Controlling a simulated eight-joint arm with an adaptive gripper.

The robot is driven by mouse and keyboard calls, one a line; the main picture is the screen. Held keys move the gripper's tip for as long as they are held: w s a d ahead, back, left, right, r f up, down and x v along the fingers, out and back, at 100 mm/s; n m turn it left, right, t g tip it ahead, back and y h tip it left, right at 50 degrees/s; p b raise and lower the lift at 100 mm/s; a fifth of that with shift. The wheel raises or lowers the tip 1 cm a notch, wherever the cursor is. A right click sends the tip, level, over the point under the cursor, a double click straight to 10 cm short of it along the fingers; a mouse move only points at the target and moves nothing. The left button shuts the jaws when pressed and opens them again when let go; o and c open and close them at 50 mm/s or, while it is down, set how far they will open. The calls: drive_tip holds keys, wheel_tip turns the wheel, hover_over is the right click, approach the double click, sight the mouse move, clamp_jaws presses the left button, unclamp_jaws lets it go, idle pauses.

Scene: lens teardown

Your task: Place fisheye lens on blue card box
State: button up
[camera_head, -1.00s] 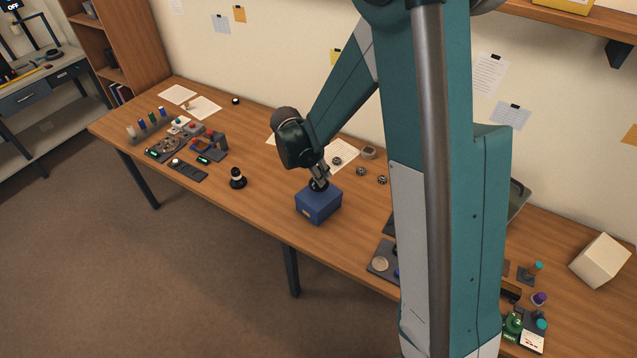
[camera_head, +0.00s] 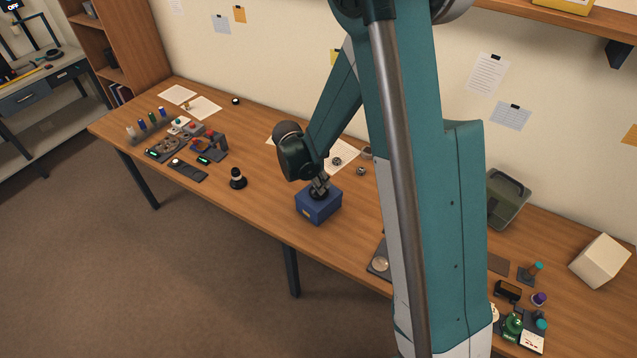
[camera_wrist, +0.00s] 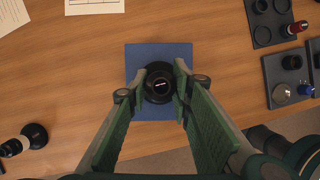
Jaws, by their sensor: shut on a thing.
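The blue card box (camera_head: 318,208) stands on the wooden table near its front edge; its flat top (camera_wrist: 160,54) shows in the wrist view. The fisheye lens (camera_wrist: 160,84), dark and round with a small light mark at its centre, is between my fingertips over the middle of the box top. My gripper (camera_head: 319,190) is shut on the lens from both sides, and it shows in the wrist view (camera_wrist: 159,88) with green finger pads. The lens looks to be at or very near the box top; I cannot tell whether it touches. In the head view my fingers partly hide it.
A black and white lens-like piece (camera_head: 237,178) stands left of the box. A dark tray with round parts (camera_wrist: 283,82) lies to the right. Papers (camera_wrist: 94,6) lie behind. Bare table surrounds the box, and the front edge is close.

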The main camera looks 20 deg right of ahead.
drive_tip(key=shift+f, duration=0.25)
drive_tip(key=o, duration=1)
drive_tip(key=shift+c, duration=0.2)
drive_tip(key=shift+r, duration=0.2)
drive_tip(key=v, duration=1.2)
drive_tip(key=shift+s, duration=0.1)
idle(0.3)
